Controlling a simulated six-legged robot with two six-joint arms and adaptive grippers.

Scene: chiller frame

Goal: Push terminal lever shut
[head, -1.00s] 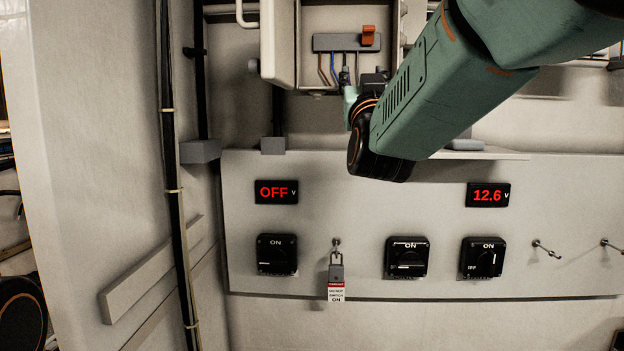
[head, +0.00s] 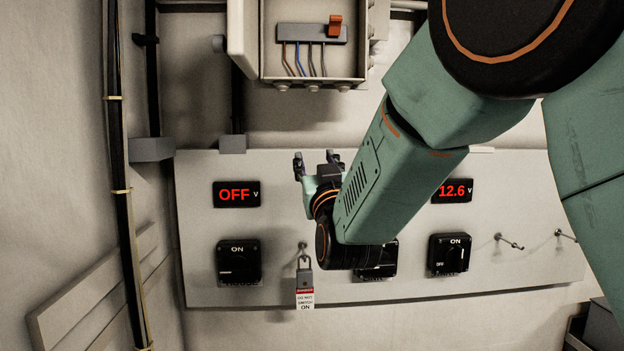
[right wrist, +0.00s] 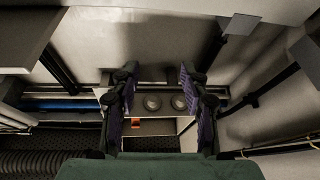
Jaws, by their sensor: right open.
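The orange terminal lever (head: 335,25) stands up at the right end of the grey terminal block (head: 300,35), inside an open wall box (head: 268,76). Several wires run down from the block. My right gripper (head: 317,160) is open and empty below the box, in front of the panel's upper edge, and does not touch the lever. In the right wrist view, its two fingers (right wrist: 158,85) are spread apart, with round fittings between them and a small orange piece (right wrist: 136,124), which looks like the lever, below these fittings. My left gripper is not in view.
Below the box is a panel (head: 400,288) with an OFF display (head: 237,194), a 12.6 display (head: 452,190), black rotary switches and a tagged padlock (head: 304,277). Dark vertical conduits (head: 120,180) run at left. My right arm covers part of the panel.

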